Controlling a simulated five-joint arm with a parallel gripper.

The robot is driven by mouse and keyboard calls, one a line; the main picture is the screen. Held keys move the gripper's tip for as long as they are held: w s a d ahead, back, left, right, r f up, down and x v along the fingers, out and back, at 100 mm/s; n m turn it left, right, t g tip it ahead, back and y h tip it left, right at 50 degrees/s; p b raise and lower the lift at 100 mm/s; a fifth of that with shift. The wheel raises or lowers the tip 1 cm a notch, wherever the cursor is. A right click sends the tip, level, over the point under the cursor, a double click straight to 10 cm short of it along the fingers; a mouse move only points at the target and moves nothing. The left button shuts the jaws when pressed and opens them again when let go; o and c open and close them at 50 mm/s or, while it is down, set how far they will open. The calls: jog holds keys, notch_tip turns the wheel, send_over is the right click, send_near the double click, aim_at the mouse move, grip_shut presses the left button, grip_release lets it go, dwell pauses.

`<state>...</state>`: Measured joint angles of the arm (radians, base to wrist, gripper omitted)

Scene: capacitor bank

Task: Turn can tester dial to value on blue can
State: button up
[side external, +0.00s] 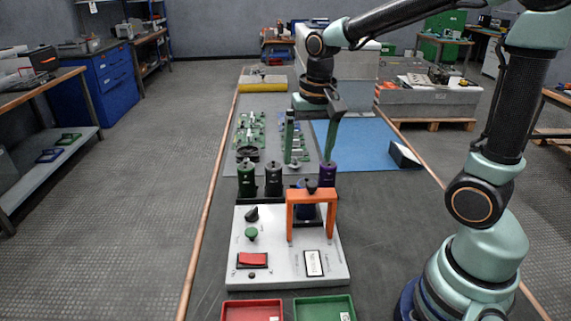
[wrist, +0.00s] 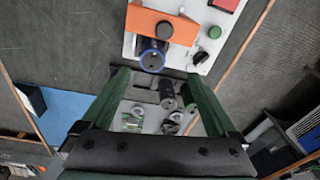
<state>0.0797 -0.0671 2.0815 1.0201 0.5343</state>
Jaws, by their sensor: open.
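The white can tester (side external: 240,270) stands at the near end of the bench. It carries a black pointer knob (side external: 251,214), a green round knob (side external: 251,234) and an orange bridge (side external: 312,196). In the wrist view the black knob (wrist: 200,57) and green knob (wrist: 214,32) lie right of the bridge. My gripper (side external: 309,140) is open and empty, its green fingers pointing down above the bench behind the tester.
Circuit boards (side external: 249,132) lie farther back. A red tray (side external: 252,310) and a green tray (side external: 324,308) are in front. A blue mat (side external: 365,146) lies at the right.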

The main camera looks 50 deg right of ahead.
aim_at(304, 184)
jog(key=f, duration=0.1)
jog(key=w+m, duration=0.1)
jog(key=d+f+g, duration=0.1)
jog(key=shift+w+f+m, duration=0.25)
jog(key=shift+f+m, duration=0.1)
jog(key=shift+m, duration=0.05)
jog(key=shift+f, duration=0.3)
notch_tip(304, 184, down, 6)
jog(key=shift+f, duration=0.2)
jog(key=shift+s+d+f, duration=0.1)
jog(key=shift+d+f, duration=0.1)
jog(key=shift+f, duration=1.15)
jog(key=shift+s+d+f, duration=0.1)
jog(key=shift+d+f, duration=0.1)
jog(key=shift+f, duration=1.1)
jog(key=shift+c, duration=0.3)
jog(key=shift+w, duration=0.1)
grip_shut()
